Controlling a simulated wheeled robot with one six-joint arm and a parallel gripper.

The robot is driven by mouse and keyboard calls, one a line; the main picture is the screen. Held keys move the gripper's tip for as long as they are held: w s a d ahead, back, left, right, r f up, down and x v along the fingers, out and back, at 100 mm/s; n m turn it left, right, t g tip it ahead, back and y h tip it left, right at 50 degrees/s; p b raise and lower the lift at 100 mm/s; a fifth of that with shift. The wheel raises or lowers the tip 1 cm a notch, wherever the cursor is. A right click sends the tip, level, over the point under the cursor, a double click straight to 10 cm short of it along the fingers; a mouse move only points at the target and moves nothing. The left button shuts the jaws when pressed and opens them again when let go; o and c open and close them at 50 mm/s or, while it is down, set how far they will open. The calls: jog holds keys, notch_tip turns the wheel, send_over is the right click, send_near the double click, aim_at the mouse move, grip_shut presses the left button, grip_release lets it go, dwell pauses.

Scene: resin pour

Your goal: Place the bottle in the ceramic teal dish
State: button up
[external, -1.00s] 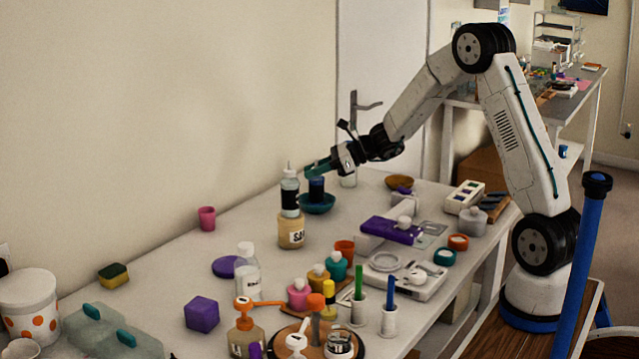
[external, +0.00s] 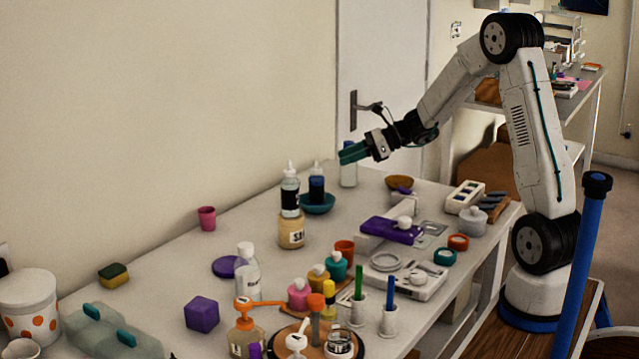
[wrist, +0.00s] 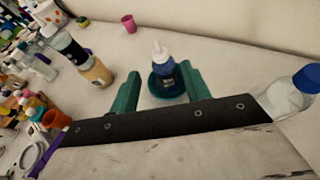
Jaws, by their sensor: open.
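A small bottle with dark blue contents, a black band and a pale pointed nozzle (external: 317,187) stands upright in the teal dish (external: 318,207). In the wrist view the bottle (wrist: 164,72) and the dish rim (wrist: 154,90) show beyond my gripper, between the lines of its two fingers. My gripper (external: 347,154) has teal fingers and is open and empty. It is above and to the right of the bottle in the external view, apart from it. The wrist view shows the spread fingers (wrist: 159,72) with nothing held between them.
A dropper bottle (external: 290,192) stands on a cream jar (external: 291,232) left of the dish. A clear blue-capped bottle (external: 348,176) stands behind, near my gripper. A brown bowl (external: 399,182) is to the right. Several pots crowd the table's front; the wall side is clearer.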

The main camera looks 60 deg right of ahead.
jog(key=s+a+r+n+g, duration=0.3)
jog(key=s+a+n+g, duration=0.1)
jog(key=s+a+n, duration=0.5)
jog(key=s+a+r+n+g, duration=0.4)
jog(key=s+a+n, duration=0.3)
jog(key=s, duration=0.4)
jog(key=s+d+f+n+g+h, duration=0.1)
jog(key=s+n+h, duration=0.6)
jog(key=s+n, duration=0.6)
jog(key=s, duration=0.7)
jog(key=shift+d+f+g+h, duration=0.25)
jog(key=shift+f+g+h, duration=0.05)
jog(key=shift+f+h, duration=0.1)
